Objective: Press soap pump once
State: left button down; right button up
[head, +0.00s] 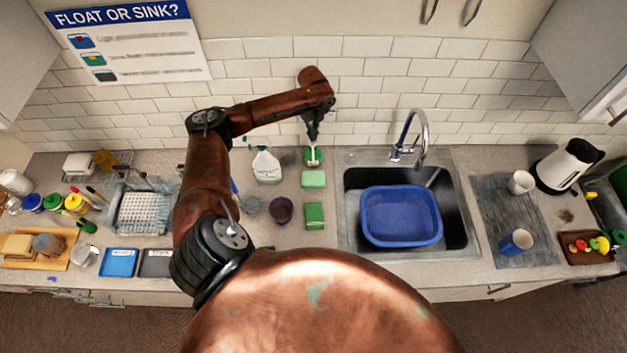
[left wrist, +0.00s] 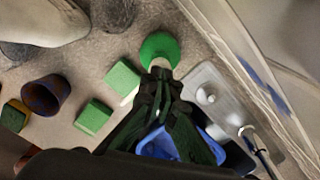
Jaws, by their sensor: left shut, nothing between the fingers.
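The soap pump (head: 313,157), a green bottle with a pale top, stands on the counter against the tiled wall, left of the sink. In the left wrist view its round green body (left wrist: 159,47) shows just beyond my fingertips. My left gripper (head: 312,138) points down over the pump, fingers shut with nothing between them. In the left wrist view the closed fingertips (left wrist: 160,75) hide part of the pump's top; I cannot tell whether they touch it. My right gripper is not in view.
A green-and-white sponge (head: 313,179) and a green block (head: 314,215) lie in front of the pump. A white spray bottle (head: 266,167) stands to the left. To the right are the faucet (head: 421,135) and a blue basin (head: 402,216) in the sink (head: 350,182).

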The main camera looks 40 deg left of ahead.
pick_arm(q)
notch_tip(320, 180, up, 4)
jog(key=p, duration=0.4)
notch_tip(320, 180, up, 2)
jog(key=shift+r+p, duration=0.1)
jog(key=shift+p, duration=0.6)
